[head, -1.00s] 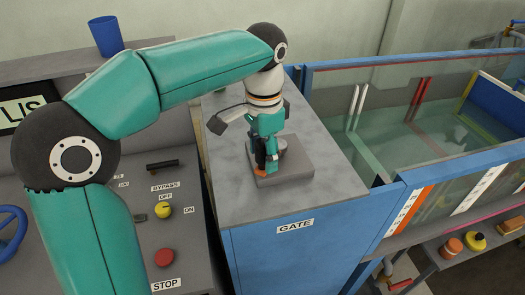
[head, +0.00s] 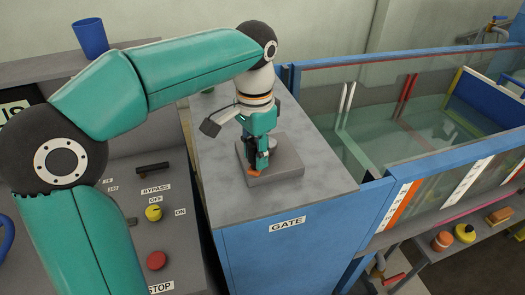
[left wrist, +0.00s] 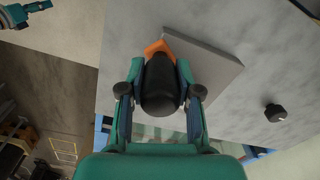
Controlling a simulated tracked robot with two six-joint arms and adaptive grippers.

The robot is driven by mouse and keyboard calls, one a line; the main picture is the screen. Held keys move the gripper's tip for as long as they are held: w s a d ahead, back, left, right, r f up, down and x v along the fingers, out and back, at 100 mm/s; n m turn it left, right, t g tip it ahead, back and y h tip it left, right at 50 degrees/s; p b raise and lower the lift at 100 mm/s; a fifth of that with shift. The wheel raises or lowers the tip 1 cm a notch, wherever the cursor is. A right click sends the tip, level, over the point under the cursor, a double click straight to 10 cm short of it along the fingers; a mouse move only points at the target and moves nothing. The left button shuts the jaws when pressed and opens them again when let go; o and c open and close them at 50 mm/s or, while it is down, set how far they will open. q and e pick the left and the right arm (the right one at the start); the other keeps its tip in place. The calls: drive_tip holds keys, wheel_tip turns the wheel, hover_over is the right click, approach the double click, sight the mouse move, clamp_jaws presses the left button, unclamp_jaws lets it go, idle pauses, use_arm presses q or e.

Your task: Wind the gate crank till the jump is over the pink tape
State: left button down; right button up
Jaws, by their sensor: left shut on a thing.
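The gate crank sits on a grey block (head: 288,172) on top of the blue cabinet marked GATE (head: 290,255). Its orange arm (left wrist: 157,47) and black handle (left wrist: 160,85) show in the left wrist view. My left gripper (head: 259,168) is shut on the black handle, with one finger on each side of it. It hides much of the crank in the head view. The glass flume (head: 440,165) is at the right, with water behind the glass. I cannot clearly pick out the jump. A thin pinkish line (head: 490,204) runs below the glass; I cannot tell if it is the tape.
A control panel with a yellow knob (head: 153,213) and red stop button (head: 156,261) lies under my left arm. A blue cup (head: 90,38) stands behind. A small black knob (left wrist: 275,112) is on the cabinet top. A teal and dark part, perhaps my right arm, shows at the wrist view's corner.

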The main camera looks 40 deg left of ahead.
use_arm(q)
drive_tip(key=shift+w+d+r+p, duration=0.2)
drive_tip(key=shift+d+p, duration=0.1)
drive_tip(key=shift+d, duration=0.1)
drive_tip(key=shift+f, duration=0.15)
drive_tip(key=c, duration=0.8)
unclamp_jaws()
drive_tip(key=shift+w, duration=0.1)
wheel_tip(320, 180, up, 11)
drive_tip(key=shift+r, duration=0.45)
